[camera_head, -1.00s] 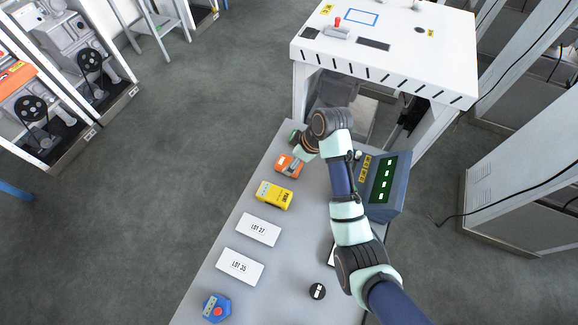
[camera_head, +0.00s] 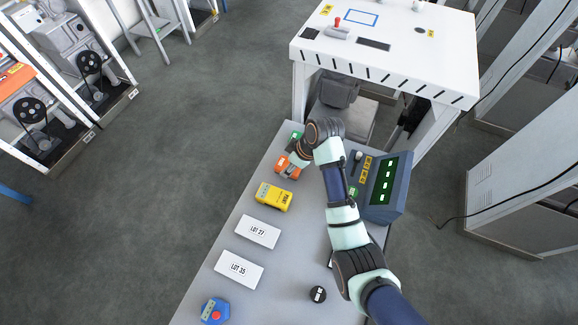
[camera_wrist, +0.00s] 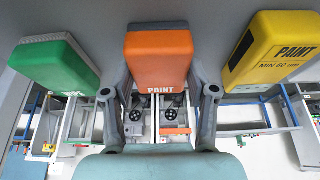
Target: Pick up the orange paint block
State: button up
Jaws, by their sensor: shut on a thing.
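The orange paint block (camera_head: 289,166) is at the far left part of the grey table in the head view, partly covered by my gripper (camera_head: 295,160). In the wrist view the orange block (camera_wrist: 158,57) sits between the two fingers of my gripper (camera_wrist: 160,75), with the word PAINT on its lower edge. The fingers are shut on its two sides. I cannot tell whether the block is clear of the table. A yellow paint block (camera_head: 273,197) lies nearer than it, and a green block (camera_head: 296,136) lies beyond it; both flank it in the wrist view.
White LOT 27 (camera_head: 257,232) and LOT 35 (camera_head: 239,269) cards, a blue block (camera_head: 215,311) and a black round knob (camera_head: 318,293) are on the table. A white bench (camera_head: 390,60) stands behind.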

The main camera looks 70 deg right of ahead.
notch_tip(320, 180, up, 20)
jog(key=p, duration=0.9)
jog(key=o, duration=0.5)
jog(key=c, duration=0.3)
